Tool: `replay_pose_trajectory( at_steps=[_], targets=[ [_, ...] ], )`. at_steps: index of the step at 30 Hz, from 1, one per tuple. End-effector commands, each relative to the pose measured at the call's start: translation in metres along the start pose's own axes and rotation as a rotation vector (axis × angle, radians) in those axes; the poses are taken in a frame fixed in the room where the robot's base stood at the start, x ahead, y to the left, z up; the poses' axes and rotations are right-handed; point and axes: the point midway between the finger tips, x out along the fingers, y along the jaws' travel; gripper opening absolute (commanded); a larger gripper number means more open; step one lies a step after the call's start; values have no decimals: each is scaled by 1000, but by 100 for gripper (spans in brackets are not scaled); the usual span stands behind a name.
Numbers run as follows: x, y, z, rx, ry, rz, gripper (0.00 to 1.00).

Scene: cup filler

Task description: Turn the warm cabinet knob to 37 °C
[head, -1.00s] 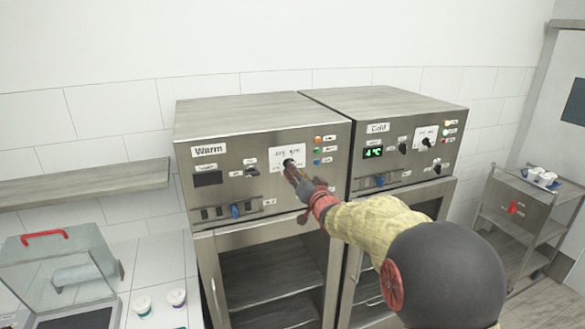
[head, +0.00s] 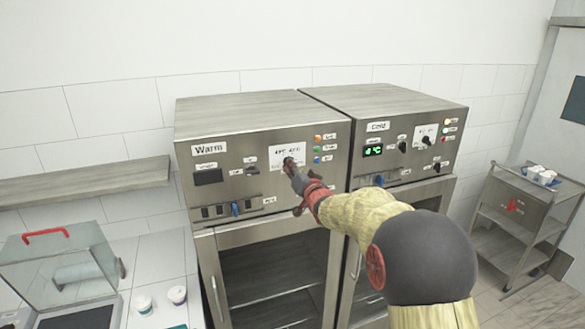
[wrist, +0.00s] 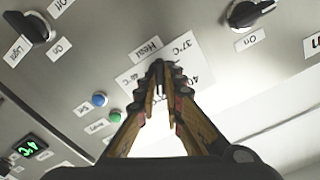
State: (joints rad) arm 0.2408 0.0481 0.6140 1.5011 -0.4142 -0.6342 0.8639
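The warm cabinet (head: 262,114) stands in the middle of the head view with a dark, blank display (head: 208,177). Its black heat knob (head: 289,162) sits on a white dial label (head: 280,154), just at the tip of my gripper (head: 293,171). In the wrist view, my gripper (wrist: 160,75) has its fingertips close together on either side of a narrow dark part of the knob, and seems shut on it. The fingers hide most of the knob, so its pointer cannot be read.
The cold cabinet (head: 385,101) adjoins on the right, its display (head: 373,150) reading 4 °C. Colored lights (head: 317,148) and a switch (head: 251,170) flank the dial. A shelf (head: 85,185) is at left, a metal cart (head: 515,225) at right.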

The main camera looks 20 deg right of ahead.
Motion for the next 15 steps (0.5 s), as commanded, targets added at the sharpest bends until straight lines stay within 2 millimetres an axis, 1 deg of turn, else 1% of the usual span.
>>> replay_pose_trajectory(
  at_steps=[1, 4, 15],
  targets=[
    [0, 0, 0, 0, 0, 0, 5],
    [0, 0, 0, 0, 0, 0, 0],
    [0, 0, 0, -2, 0, 0, 0]
  ],
)
